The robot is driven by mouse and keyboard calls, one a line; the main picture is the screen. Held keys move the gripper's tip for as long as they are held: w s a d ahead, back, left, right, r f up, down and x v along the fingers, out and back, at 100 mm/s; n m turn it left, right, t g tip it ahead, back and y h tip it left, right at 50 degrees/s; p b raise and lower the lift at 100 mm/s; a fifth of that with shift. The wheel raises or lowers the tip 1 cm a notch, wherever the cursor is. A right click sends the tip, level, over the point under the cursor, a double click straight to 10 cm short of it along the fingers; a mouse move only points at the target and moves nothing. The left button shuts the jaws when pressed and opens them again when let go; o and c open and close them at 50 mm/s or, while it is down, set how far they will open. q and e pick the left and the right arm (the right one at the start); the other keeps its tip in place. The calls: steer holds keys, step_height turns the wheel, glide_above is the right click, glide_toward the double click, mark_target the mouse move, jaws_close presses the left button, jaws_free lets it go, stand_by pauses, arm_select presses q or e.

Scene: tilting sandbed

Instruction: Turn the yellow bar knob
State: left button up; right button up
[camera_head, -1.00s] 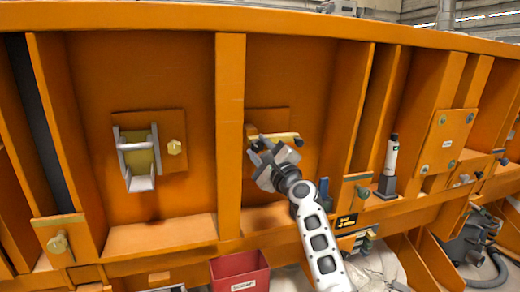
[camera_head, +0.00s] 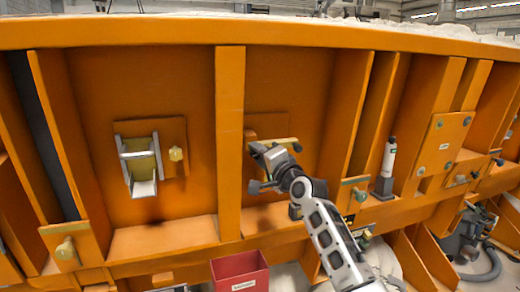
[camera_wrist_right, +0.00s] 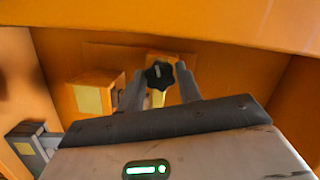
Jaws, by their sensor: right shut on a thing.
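The yellow bar knob (camera_head: 286,142) sits on a plate in the recess right of the middle orange post. In the right wrist view the yellow bar (camera_wrist_right: 158,98) shows between the fingers, with a black lobed knob (camera_wrist_right: 160,75) at its end. My right gripper (camera_head: 257,168) is at the bar, its arm coming from the lower right. In the right wrist view my right gripper (camera_wrist_right: 160,86) has one finger on each side of the bar and is shut on it. In the head view the gripper hides part of the bar. My left gripper is not in view.
A metal bracket (camera_head: 125,152) and a small yellow knob (camera_head: 176,154) are on the left panel. A red bin (camera_head: 240,273) stands below. A white bottle (camera_head: 389,158) is at the right. Orange posts and a lower ledge (camera_head: 160,236) frame the recess.

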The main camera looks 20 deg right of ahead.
steer(key=shift+r+n+g+h+p, duration=0.1)
steer(key=shift+n+g+h+p, duration=0.35)
steer(key=shift+n, duration=1.45)
steer(key=shift+r+n+g+h+p, duration=0.1)
steer(key=shift+n+h+p, duration=0.65)
steer(key=shift+n, duration=1.15)
steer(key=o, duration=0.6)
steer(key=shift+s+f, duration=0.1)
steer(key=s, duration=0.5)
steer(key=s+d+b, duration=0.1)
steer(key=s, duration=0.4)
steer(key=s+b, duration=0.1)
steer(key=s, duration=0.4)
steer(key=shift+s+d+r, duration=0.25)
steer(key=shift+s+d, duration=0.1)
steer(key=shift+d, duration=0.05)
